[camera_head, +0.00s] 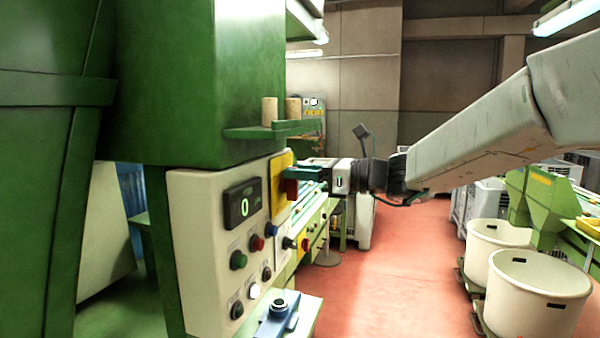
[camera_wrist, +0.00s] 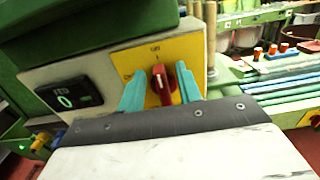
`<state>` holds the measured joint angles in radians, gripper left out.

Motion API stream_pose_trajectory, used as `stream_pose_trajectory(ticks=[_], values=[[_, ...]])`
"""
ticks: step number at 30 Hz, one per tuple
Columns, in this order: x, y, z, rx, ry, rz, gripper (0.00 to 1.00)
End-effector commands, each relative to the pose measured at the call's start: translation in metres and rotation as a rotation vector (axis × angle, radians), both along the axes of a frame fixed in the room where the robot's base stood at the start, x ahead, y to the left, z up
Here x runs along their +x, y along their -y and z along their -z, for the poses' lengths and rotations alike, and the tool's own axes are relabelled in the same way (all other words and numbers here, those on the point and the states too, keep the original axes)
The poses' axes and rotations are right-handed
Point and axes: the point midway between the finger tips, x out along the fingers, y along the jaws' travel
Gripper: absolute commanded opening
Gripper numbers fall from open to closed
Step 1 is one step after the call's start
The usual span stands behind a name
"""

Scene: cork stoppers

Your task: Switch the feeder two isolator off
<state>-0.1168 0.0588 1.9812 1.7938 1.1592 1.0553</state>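The isolator is a red rotary knob (camera_wrist: 160,84) on a yellow plate (camera_wrist: 184,48). Its white mark points roughly up, toward the label at the top of the plate; another label sits at upper left, and both are too small to read surely. In the head view the red knob (camera_head: 291,189) shows below my gripper on the yellow plate (camera_head: 277,178). My gripper (camera_wrist: 161,70) has its teal fingers on either side of the knob, with narrow gaps; I see no firm contact. It also shows in the head view (camera_head: 301,173).
A green shelf (camera_head: 262,131) with corks overhangs the panel. A blue device (camera_head: 280,315) stands below. The red floor (camera_head: 395,270) is clear; white tubs (camera_head: 530,300) stand right.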

Motion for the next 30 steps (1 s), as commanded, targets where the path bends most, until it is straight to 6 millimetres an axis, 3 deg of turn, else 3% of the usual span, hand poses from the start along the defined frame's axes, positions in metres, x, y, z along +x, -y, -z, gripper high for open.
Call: stream_pose_trajectory(ticks=[7,11,23,30], values=[[0.0004,-0.0006,0.0,0.0,0.0,0.001,0.35],[0.0003,-0.0005,0.0,0.0,0.0,0.0,0.0],[-0.0009,-0.0015,-0.0002,-0.013,0.037,0.0,0.0],[-0.0045,-0.0017,0.0001,-0.06,0.165,0.001,0.0]])
